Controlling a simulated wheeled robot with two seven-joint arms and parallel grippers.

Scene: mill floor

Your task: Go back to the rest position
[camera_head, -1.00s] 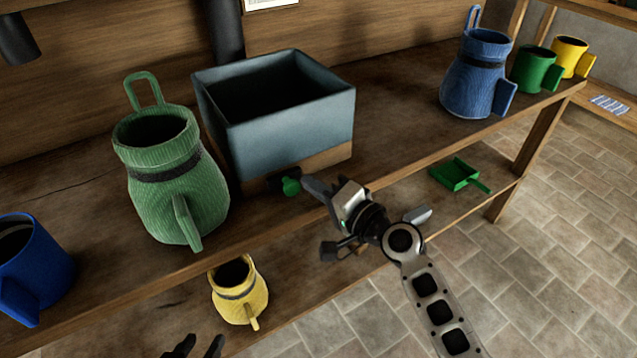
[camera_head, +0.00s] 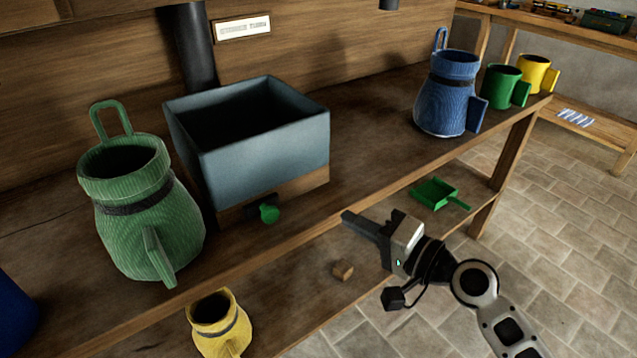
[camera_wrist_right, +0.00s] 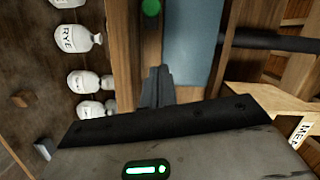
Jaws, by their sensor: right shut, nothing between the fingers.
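My right gripper (camera_head: 350,219) is shut and empty, in front of the shelf edge in the head view. Its closed fingers (camera_wrist_right: 157,88) also show in the right wrist view. It is apart from the grey-blue hopper box (camera_head: 290,158), which stands on the upper shelf to its upper left. A green knob (camera_head: 269,213) sits on the wooden base under the box, and it shows in the wrist view (camera_wrist_right: 151,7). My left gripper is not in view.
A green jug (camera_head: 150,225) stands left of the box. A blue jug (camera_head: 447,100), a green mug (camera_head: 500,88) and a yellow mug (camera_head: 534,72) stand at the shelf's right. Below are a yellow jug (camera_head: 220,325), a brown block (camera_head: 343,270) and a green scoop (camera_head: 434,193). Floor at right is clear.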

